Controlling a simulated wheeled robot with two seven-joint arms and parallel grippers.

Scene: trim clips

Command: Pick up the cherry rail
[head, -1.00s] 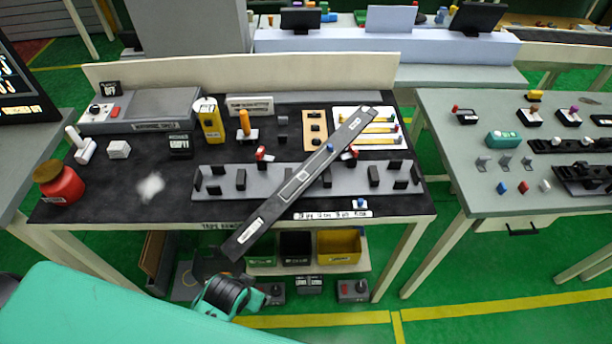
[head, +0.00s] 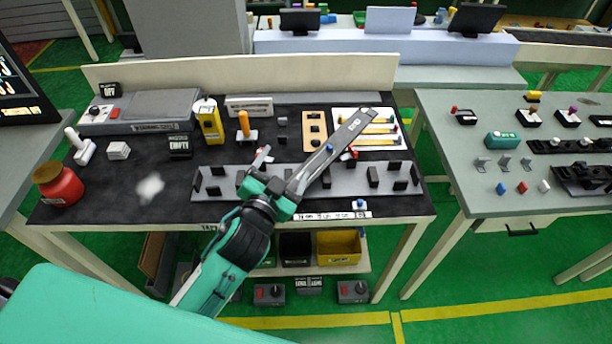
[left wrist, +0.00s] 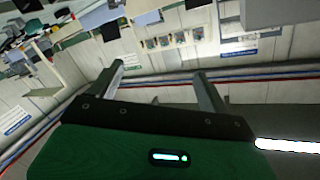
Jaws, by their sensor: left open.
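No rail is clearly cherry-coloured, so I cannot tell which one is meant. Several thin yellowish rails (head: 380,130) lie on a white board at the back right. My left gripper (head: 283,172) is over the table's front middle, in front of the fixture and bar. In the left wrist view its two fingers (left wrist: 160,85) stand apart with nothing between them. My right gripper is not seen.
Bins, including a yellow one (head: 338,247), sit below. A second table (head: 470,185) with small parts is at right. The mat's front left is mostly clear.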

